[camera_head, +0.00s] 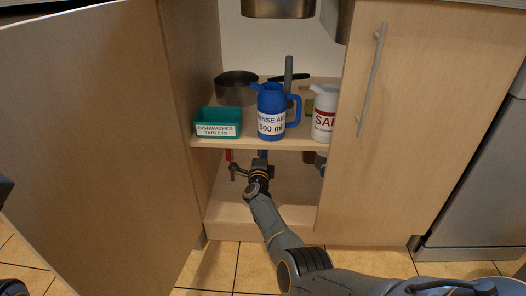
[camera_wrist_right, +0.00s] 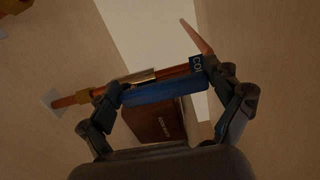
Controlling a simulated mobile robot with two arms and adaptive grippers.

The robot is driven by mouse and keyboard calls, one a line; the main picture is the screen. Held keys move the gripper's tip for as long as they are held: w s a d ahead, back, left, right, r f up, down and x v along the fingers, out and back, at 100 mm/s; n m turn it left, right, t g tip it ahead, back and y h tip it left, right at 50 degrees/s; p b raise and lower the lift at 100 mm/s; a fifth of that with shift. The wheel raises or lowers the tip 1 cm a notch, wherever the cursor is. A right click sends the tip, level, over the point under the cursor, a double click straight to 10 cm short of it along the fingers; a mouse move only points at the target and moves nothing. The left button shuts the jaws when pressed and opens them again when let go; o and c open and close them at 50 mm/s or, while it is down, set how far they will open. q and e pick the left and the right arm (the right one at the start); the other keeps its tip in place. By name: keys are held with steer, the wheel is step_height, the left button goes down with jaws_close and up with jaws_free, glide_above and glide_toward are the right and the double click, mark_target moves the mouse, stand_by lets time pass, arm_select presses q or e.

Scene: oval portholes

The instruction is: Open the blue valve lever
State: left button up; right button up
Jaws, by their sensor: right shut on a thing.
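The blue valve lever (camera_wrist_right: 165,90) shows in the right wrist view, lying roughly along a copper pipe with a brass valve body (camera_wrist_right: 138,77). My right gripper (camera_wrist_right: 163,88) is shut on the lever, with a finger near each end of it.
Above my right arm, the shelf (camera_head: 285,144) carries a green tablet box (camera_head: 217,122), a blue jug (camera_head: 271,112) and a white salt jug (camera_head: 323,115). A red piece (camera_head: 229,155) shows left of the gripper. The cabinet door (camera_head: 90,130) stands open at left; the right door (camera_head: 415,110) is closed.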

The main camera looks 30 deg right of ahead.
stand_by(0.5)
steer(key=o, duration=1.4)
steer(key=shift+w, duration=0.1)
